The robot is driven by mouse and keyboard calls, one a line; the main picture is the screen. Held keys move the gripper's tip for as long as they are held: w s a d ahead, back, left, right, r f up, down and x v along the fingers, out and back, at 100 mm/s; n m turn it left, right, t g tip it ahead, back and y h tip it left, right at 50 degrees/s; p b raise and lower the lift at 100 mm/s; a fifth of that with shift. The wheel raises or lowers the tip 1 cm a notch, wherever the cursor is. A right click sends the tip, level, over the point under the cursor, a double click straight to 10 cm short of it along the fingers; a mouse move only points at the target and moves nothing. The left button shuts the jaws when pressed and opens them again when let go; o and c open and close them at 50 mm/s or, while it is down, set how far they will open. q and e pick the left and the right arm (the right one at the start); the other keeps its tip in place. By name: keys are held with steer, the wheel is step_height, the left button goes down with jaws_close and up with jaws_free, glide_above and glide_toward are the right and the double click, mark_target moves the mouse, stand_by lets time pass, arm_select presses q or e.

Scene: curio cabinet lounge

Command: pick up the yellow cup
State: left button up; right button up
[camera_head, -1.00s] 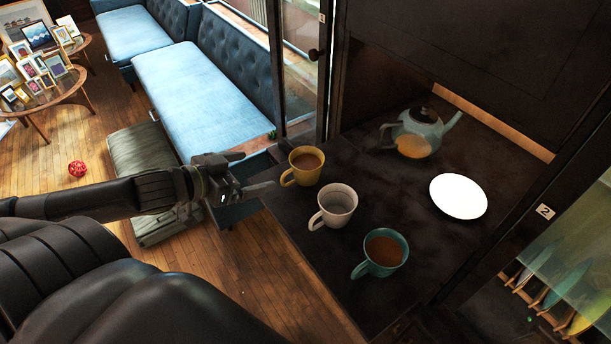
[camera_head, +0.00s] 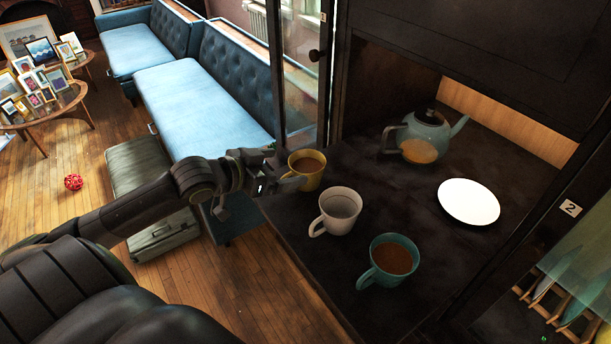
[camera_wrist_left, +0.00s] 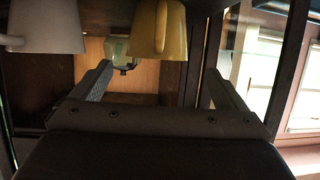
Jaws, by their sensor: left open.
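The yellow cup (camera_head: 307,168) stands upright on the dark cabinet shelf (camera_head: 330,262), near its left edge, with brown liquid inside. My left gripper (camera_head: 282,170) is open right beside the cup, on its left; in the head view its far finger is partly hidden behind the cup. In the left wrist view the yellow cup (camera_wrist_left: 157,32) appears ahead, between the directions of the two open fingers (camera_wrist_left: 160,82), with its handle towards the camera. I cannot tell whether the fingers touch it. My right gripper is not in view.
A white cup (camera_head: 338,210) and a teal cup (camera_head: 391,262) stand close by on the shelf. A teapot (camera_head: 424,137) and white plate (camera_head: 468,201) are farther right. An open glass door (camera_head: 300,70) stands behind the yellow cup.

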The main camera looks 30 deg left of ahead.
mark_target(298, 164)
arm_select(q)
steer(key=shift+p+x, duration=0.55)
steer(key=shift+x, duration=2)
steer(key=shift+d+r, duration=0.1)
steer(key=shift+d, duration=0.05)
steer(key=c, duration=1.3)
